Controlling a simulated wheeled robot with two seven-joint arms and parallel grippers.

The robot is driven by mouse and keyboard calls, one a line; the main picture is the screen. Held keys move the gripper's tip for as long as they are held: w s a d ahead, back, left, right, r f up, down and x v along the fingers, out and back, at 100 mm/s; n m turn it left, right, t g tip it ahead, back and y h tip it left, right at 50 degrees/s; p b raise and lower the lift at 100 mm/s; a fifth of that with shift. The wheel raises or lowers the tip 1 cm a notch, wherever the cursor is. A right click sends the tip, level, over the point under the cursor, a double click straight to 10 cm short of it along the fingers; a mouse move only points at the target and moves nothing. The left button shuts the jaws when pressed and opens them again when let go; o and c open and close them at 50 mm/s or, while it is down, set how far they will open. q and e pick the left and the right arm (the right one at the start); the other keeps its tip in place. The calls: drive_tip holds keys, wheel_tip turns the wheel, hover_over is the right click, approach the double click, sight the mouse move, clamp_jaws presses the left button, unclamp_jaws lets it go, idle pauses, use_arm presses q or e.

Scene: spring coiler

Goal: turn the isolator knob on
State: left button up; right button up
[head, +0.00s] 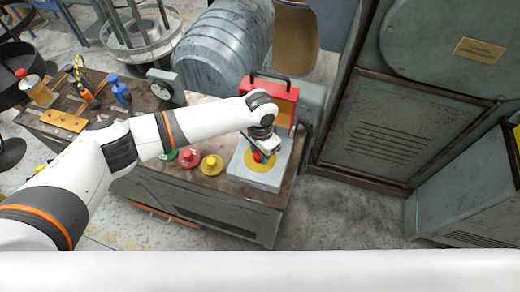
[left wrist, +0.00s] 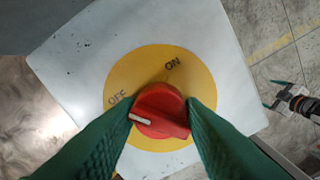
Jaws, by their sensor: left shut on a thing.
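The red isolator knob (left wrist: 160,111) sits on a round yellow plate (left wrist: 190,68) marked OFF and ON. Its white pointer mark faces left, just below the word OFF. My left gripper (left wrist: 161,112) is shut on the knob, one green finger on each side. In the head view, the left gripper (head: 262,150) reaches down to the knob (head: 259,157) on top of the pale grey isolator box (head: 244,172) at the bench's right end. My right gripper (left wrist: 269,94) shows small at the right edge of the left wrist view, away from the box, its green fingers apart and empty.
Green, red and yellow push buttons (head: 190,158) stand on the bench left of the box, under my left arm. A red open-fronted case (head: 272,97) stands just behind the box. A tall grey cabinet (head: 400,125) rises to the right, with bare floor before it.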

use_arm(q)
drive_tip(key=m+p, duration=0.1)
drive_tip(key=m, duration=0.2)
drive_tip(key=shift+r+m, duration=0.1)
drive_tip(key=shift+m, duration=0.2)
drive_tip(key=m, duration=0.4)
drive_tip(key=shift+m+p, duration=0.3)
drive_tip(key=m, duration=0.3)
drive_tip(key=shift+w+m, duration=0.1)
drive_tip(key=shift+m, duration=2.4)
drive_tip(key=o, duration=1)
